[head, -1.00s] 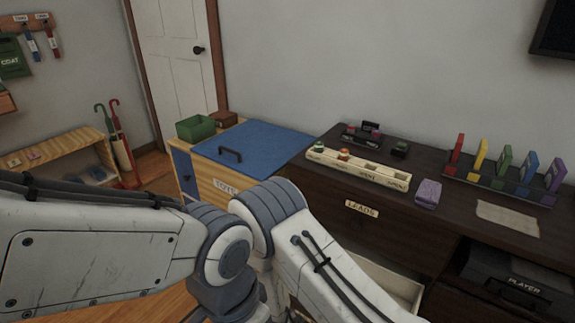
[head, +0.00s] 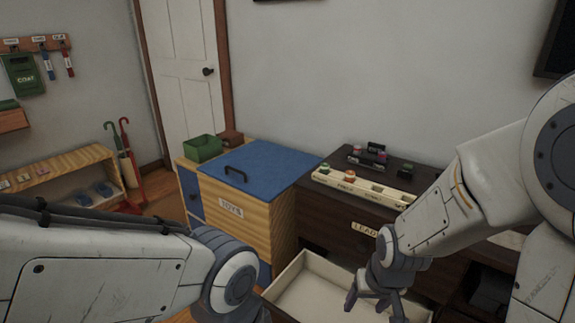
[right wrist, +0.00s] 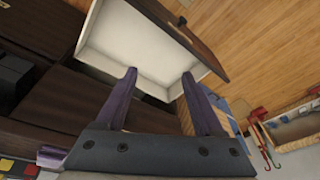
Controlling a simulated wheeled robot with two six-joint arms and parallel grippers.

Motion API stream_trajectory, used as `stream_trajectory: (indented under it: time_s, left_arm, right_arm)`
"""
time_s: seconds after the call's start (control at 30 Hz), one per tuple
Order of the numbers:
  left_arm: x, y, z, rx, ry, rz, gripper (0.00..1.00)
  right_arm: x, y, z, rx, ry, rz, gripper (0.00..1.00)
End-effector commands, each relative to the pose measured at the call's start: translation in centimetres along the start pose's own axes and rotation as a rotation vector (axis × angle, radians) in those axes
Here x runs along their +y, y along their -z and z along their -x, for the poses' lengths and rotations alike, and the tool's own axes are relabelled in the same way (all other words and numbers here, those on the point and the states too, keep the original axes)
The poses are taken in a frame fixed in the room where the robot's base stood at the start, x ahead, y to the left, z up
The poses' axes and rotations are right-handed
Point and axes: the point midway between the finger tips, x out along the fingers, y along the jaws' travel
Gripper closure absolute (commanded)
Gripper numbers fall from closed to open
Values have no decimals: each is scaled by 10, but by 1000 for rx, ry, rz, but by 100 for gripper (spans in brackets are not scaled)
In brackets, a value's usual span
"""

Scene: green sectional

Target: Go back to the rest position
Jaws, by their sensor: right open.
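My left arm (head: 110,265) comes in from the lower left in the head view. The left gripper is out of the frame.
The dark dresser (head: 325,222) carries a cream tray (head: 345,186) with small items. A blue-lidded toy chest (head: 258,165) stands left of it, with a green box (head: 203,148) behind. A wooden shoe bench (head: 50,180) and umbrellas (head: 125,160) are at the far left.

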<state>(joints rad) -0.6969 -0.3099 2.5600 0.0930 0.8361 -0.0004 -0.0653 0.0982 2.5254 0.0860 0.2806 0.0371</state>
Motion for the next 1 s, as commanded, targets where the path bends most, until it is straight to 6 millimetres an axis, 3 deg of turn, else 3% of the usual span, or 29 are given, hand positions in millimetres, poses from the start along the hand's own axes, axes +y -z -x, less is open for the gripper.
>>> stream_trajectory:
  time_s: [0.17,0.57,1.0]
  left_arm:
    - [0,0,0,0,0,0,50]
    - [0,0,0,0,0,0,50]
    - [0,0,0,0,0,0,50]
  right_arm:
    - [24,-12,22,1,-40,52,30]
    - [-43,-46,49,-73,27,281,30]
    - [-103,-118,93,-182,104,596,30]
